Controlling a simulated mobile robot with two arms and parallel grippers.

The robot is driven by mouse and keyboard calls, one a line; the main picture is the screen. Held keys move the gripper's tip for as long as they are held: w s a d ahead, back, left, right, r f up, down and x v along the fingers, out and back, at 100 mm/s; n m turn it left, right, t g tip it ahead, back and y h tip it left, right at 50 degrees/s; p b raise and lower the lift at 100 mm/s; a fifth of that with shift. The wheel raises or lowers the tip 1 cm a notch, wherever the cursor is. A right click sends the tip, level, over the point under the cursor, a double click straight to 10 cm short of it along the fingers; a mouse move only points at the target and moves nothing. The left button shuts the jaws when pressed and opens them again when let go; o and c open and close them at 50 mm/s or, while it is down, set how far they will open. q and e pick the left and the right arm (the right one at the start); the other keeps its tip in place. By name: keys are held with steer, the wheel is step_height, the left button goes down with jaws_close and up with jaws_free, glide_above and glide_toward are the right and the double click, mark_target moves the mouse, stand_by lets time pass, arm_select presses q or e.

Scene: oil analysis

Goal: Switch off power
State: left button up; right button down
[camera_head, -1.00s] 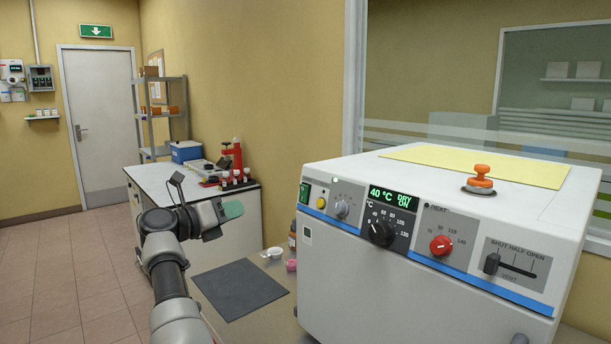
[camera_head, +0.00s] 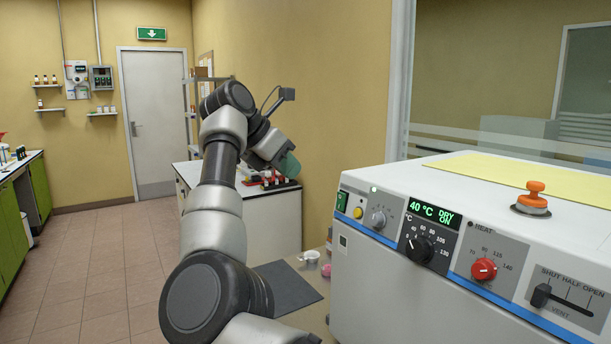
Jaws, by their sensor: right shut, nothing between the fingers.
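The white oven (camera_head: 345,290) fills the lower right of the head view. At the left end of its front panel is a green switch (camera_head: 342,201), with a yellow button (camera_head: 358,212) beside it. A small light (camera_head: 374,189) glows near the panel's upper left. My right gripper (camera_head: 290,166), with teal fingertips, is in the air left of the oven, apart from it. It is shut and empty. My left gripper is out of view.
A dark mat (camera_head: 290,290) and a small pink item (camera_head: 326,270) lie on the bench left of the oven. An orange-capped knob (camera_head: 532,195) stands on the oven top. Grey electrical boxes (camera_head: 102,78) hang near the door (camera_head: 155,120). The tiled floor at left is clear.

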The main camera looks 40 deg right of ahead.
mark_target(339, 194)
steer(key=x, duration=0.3)
steer(key=d+r+p+x, duration=0.1)
steer(key=x, duration=0.3)
steer(key=p+x, duration=0.1)
steer(key=x, duration=0.2)
steer(key=shift+d, duration=0.45)
steer(key=shift+s+d+f, duration=0.1)
steer(key=shift+d+f, duration=0.15)
steer(key=shift+d, duration=0.45)
steer(key=shift+d+r, duration=0.1)
steer(key=shift+d, duration=0.25)
steer(key=shift+p, duration=0.3)
steer(key=shift+r+p, duration=0.55)
steer(key=shift+r, duration=0.25)
